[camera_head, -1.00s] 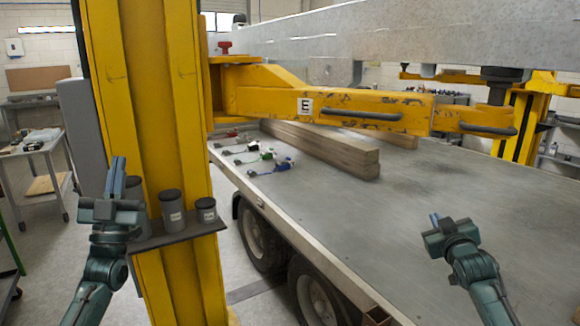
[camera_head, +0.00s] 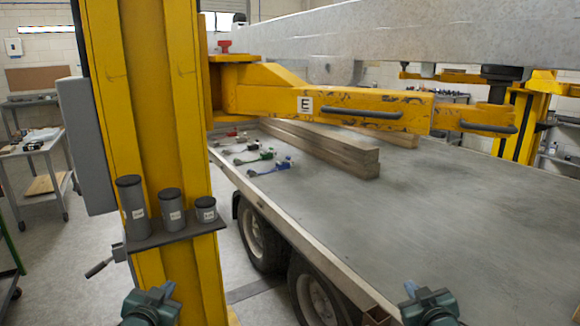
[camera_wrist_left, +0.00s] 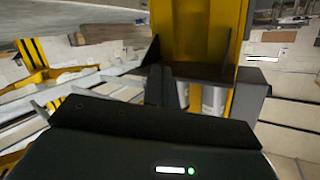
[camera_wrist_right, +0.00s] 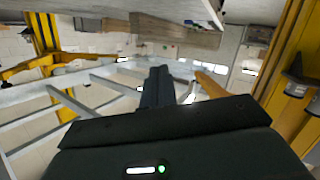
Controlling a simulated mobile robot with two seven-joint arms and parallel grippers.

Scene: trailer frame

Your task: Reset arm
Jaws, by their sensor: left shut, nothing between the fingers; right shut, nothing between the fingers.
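My left gripper (camera_wrist_left: 160,72) is shut and empty, its dark fingers together in the left wrist view. My right gripper (camera_wrist_right: 158,72) is shut and empty in the right wrist view. In the head view, teal parts of my left arm (camera_head: 150,305) and right arm (camera_head: 430,305) show only at the bottom edge. The left one is below the shelf on the yellow post, and the right one is in front of the flatbed's near edge. Neither gripper touches anything that I can see.
A yellow lift post (camera_head: 165,110) stands left of centre, with a small shelf (camera_head: 180,233) carrying three grey canisters (camera_head: 170,206). A yellow lift arm (camera_head: 330,103) reaches right above the trailer bed (camera_head: 420,215). Wooden beams (camera_head: 325,150) and small coloured items (camera_head: 265,156) lie on the bed.

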